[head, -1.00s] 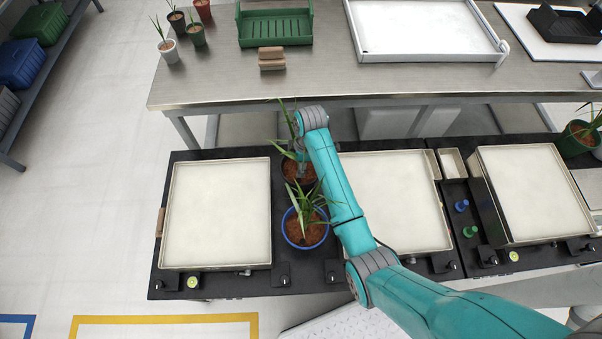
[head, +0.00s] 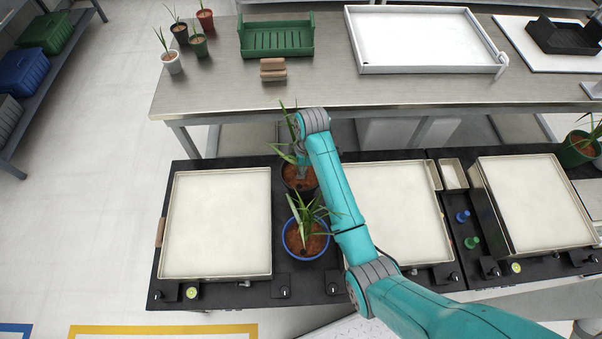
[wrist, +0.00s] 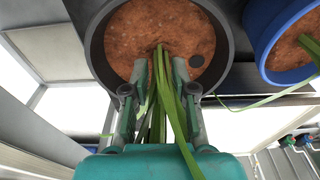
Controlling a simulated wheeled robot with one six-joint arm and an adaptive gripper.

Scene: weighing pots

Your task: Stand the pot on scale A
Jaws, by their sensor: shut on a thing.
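A dark pot (head: 292,183) with brown soil and a green plant stands in the gap between the left scale (head: 220,225) and the middle scale (head: 395,215). My gripper (head: 302,158) reaches down over it, partly hidden by my arm. In the wrist view, my gripper (wrist: 158,75) is shut on the plant's green stem and leaves (wrist: 160,95), just above the soil of the dark pot (wrist: 97,45). A blue pot (head: 306,240) with a plant is just in front of the dark pot. I cannot read which scale is A.
A third scale (head: 540,205) is at the right, with a green pot (head: 576,150) beyond it. A small tray (head: 453,174) and blue and green knobbed pieces lie between scales. A steel table (head: 330,90) behind holds small pots, a green crate (head: 275,38) and a white tray. The left scale's plate is clear.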

